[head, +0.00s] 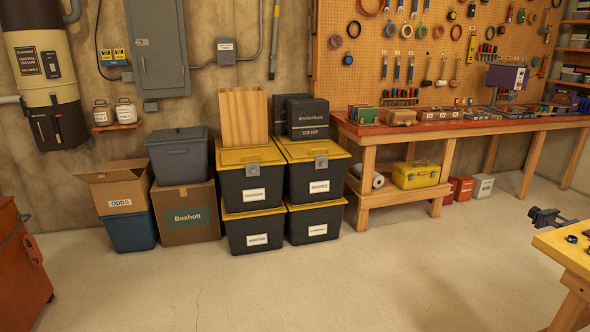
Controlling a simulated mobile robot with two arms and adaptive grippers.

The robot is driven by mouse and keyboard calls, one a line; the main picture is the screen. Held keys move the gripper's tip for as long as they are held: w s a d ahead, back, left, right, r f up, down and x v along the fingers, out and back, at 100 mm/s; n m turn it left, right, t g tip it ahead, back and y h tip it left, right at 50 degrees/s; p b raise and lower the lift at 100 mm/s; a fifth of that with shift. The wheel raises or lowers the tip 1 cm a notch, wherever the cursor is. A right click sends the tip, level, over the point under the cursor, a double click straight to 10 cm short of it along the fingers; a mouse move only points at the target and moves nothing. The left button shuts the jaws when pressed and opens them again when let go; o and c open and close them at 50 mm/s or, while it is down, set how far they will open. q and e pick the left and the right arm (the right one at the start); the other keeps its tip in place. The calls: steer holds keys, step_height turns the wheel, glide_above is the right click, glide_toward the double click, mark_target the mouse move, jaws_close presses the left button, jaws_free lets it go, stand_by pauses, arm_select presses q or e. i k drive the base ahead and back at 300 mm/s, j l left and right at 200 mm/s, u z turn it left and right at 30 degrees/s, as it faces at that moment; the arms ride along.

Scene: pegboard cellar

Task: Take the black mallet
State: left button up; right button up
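I cannot make out a black mallet for certain in the head view. Several small hand tools hang on the pegboard (430,48) at the upper right, but they are too small to tell apart. Small dark items (571,239) lie on the yellow-topped table (560,250) at the right edge, and I cannot tell what they are. Neither of my grippers is in view.
A long red-topped wooden workbench (450,130) runs along the back wall under the pegboard. Black crates with yellow lids (252,185) and a Boxholt carton (188,215) stand left of it. A red cabinet (22,270) is at far left. The middle floor (330,275) is clear.

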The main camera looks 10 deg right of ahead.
mark_target(427, 83)
steer(key=i+z, duration=0.45)
steer(key=i, duration=0.35)
steer(key=i+j+z, duration=0.15)
steer(key=i+z, duration=0.3)
steer(key=i, duration=0.3)
steer(key=i+l+z, duration=0.15)
steer(key=i, duration=0.45)
steer(key=i+z, duration=0.15)
steer(key=i, duration=0.45)
steer(key=i+z, duration=0.15)
steer(key=i, duration=0.45)
steer(key=i+j+z, duration=0.15)
steer(key=i, duration=0.4)
steer(key=i+j+z, duration=0.15)
steer(key=i, duration=0.45)
steer(key=i+l, duration=0.2)
steer(key=i, duration=0.35)
steer(key=i+l, duration=0.2)
steer(key=i, duration=0.3)
steer(key=i+l+z, duration=0.1)
steer(key=i, duration=0.45)
